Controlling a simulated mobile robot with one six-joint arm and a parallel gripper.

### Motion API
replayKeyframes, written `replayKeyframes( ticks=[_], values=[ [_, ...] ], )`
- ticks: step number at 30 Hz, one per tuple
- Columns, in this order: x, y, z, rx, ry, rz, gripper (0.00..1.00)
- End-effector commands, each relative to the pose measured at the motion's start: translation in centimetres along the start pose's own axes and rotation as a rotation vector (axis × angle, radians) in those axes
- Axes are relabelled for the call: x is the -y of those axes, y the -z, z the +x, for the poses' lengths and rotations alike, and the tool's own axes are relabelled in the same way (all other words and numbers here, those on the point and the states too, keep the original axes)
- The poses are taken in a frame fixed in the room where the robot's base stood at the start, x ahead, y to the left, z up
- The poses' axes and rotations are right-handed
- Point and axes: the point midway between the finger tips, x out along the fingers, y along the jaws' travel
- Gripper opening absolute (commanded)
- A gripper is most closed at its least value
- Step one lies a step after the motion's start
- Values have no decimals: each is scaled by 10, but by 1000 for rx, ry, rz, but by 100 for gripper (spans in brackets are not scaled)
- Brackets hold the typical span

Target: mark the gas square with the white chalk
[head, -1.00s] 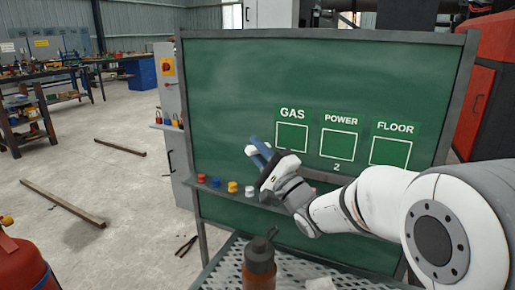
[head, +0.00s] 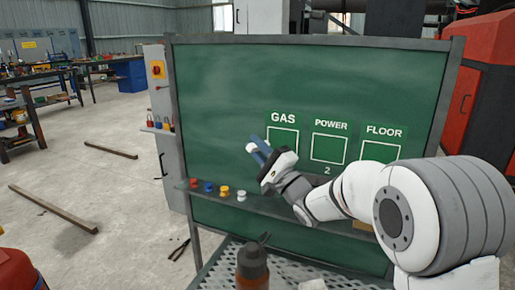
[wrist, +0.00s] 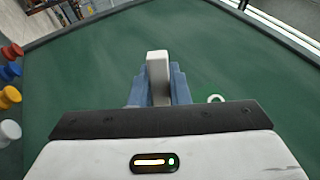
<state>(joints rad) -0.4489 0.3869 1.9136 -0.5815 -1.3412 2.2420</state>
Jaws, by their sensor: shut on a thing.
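The gas square (head: 288,139) is a white outlined box under the word GAS on the green board. I cannot tell whether the chalk touches the board. No mark shows in the visible part of the square. A small white curved shape lies right of the fingers in the wrist view.
POWER (head: 329,148) and FLOOR (head: 381,150) squares are to the right. Red, blue, yellow and white knobs (head: 225,191) sit on the board's ledge at left. A dark bottle (head: 253,265) stands on the mesh surface below. The board's left part is clear.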

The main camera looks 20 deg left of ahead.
Motion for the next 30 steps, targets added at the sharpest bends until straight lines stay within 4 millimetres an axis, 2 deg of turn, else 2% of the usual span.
replayKeyframes(
  ticks=[30],
  values=[
    [0,14,6,2,-1,1,0]
  ],
)
